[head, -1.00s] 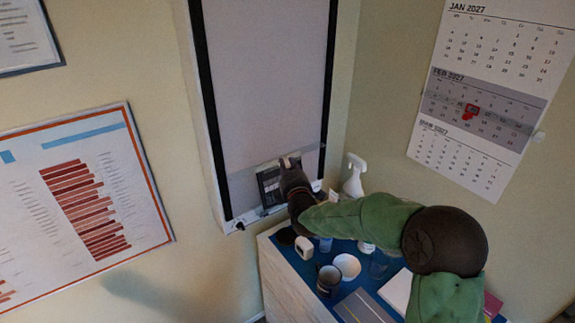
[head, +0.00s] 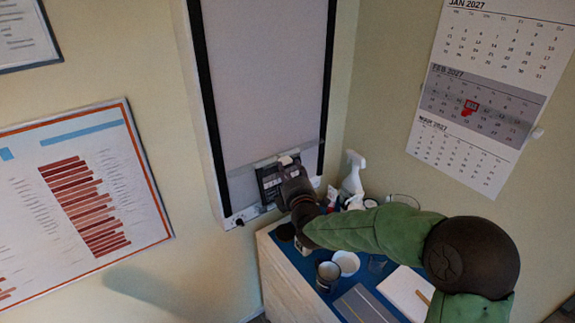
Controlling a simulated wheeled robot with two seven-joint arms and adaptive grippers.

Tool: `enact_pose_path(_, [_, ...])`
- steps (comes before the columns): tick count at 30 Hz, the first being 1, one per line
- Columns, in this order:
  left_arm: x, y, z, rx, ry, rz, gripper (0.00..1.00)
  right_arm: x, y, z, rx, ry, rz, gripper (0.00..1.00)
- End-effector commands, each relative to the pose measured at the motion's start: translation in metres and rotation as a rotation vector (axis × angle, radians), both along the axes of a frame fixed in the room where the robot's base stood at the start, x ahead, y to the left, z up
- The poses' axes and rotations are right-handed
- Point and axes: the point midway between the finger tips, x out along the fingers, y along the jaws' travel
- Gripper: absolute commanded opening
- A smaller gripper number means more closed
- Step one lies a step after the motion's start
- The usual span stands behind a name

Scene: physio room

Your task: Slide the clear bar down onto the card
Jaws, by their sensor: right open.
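A tall pale panel (head: 262,75) with black side rails hangs on the wall. A clear bar (head: 240,171) spans its lower part, hard to see against the panel, with a small white tab (head: 287,159) near its middle. A dark card (head: 266,183) stands at the panel's lower edge, partly hidden by my right gripper. My right gripper (head: 288,172) is open in front of the card's right part, just below the white tab. I cannot tell whether it touches the bar, or exactly how far the bar overlaps the card. My left gripper is out of view.
Below the panel, a blue-topped cabinet (head: 315,293) holds a dark mug (head: 328,276), a white bowl (head: 346,262), a grey folder (head: 363,305) and a notepad (head: 405,292). A white spray bottle (head: 354,174) stands behind my forearm. A calendar (head: 478,95) hangs at right.

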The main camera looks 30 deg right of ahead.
Motion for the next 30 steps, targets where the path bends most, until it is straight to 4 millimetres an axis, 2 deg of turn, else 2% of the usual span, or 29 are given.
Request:
enact_pose_path(6, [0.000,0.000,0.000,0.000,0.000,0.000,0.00,-0.037,0.012,0.001,-0.001,-0.002,0.000,0.44])
enact_pose_path(12, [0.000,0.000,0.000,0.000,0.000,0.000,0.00,-0.059,0.019,0.000,0.000,0.000,0.001,0.44])
enact_pose_path(18, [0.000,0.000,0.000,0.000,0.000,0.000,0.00,-0.068,0.022,-0.001,0.000,0.001,0.000,0.44])
enact_pose_path(30, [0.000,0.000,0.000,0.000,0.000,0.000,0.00,-0.068,0.022,-0.001,0.000,0.001,0.000,0.44])
